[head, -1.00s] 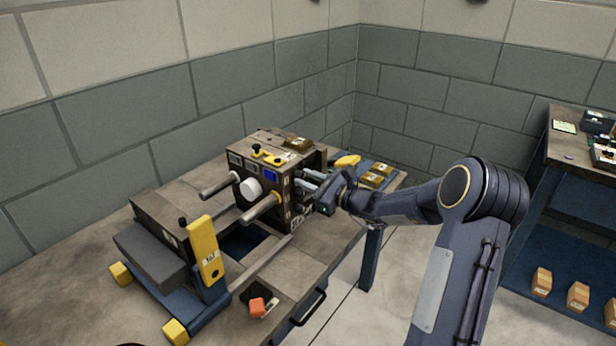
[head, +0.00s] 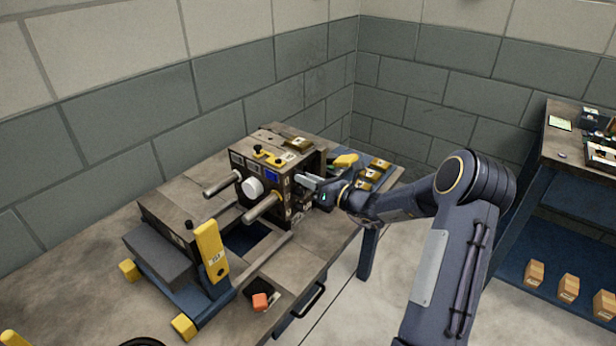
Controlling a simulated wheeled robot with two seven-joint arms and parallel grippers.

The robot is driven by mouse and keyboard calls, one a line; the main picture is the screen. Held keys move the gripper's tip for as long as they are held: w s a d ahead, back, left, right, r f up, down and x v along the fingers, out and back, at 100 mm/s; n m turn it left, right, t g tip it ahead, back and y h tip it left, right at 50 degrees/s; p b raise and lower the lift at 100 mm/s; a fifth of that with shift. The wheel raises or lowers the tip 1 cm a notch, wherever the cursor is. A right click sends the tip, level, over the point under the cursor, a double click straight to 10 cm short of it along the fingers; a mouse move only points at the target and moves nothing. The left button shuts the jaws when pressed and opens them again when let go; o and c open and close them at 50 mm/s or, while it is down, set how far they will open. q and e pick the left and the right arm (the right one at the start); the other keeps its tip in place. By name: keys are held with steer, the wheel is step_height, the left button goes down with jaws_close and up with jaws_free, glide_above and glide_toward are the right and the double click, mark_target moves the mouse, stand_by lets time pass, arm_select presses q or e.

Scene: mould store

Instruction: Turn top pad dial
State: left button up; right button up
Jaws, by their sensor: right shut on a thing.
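A block-shaped mould unit (head: 272,208) stands on the wooden bench, with a white round knob, a small blue display and two rods on its front face. My right gripper (head: 306,182) reaches in from the right to the unit's right-hand side. Its jaws are shut on a small part there, which I take to be the top pad dial; fingers and distance hide its shape and markings. Several labelled tags mark that side. My left gripper is out of view.
A yellow upright lever (head: 211,251) and a grey block (head: 157,258) stand in front of the unit. Brass-coloured blocks (head: 380,165) sit behind my gripper. A second bench (head: 575,152) is at the right.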

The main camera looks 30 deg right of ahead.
steer(key=shift+f, duration=0.1)
stand_by(0.4)
steer(key=o, duration=1)
steer(key=shift+s, duration=0.1)
steer(key=v, duration=0.7)
steer(key=shift+s+d+b, duration=0.15)
steer(key=shift+s+b, duration=0.15)
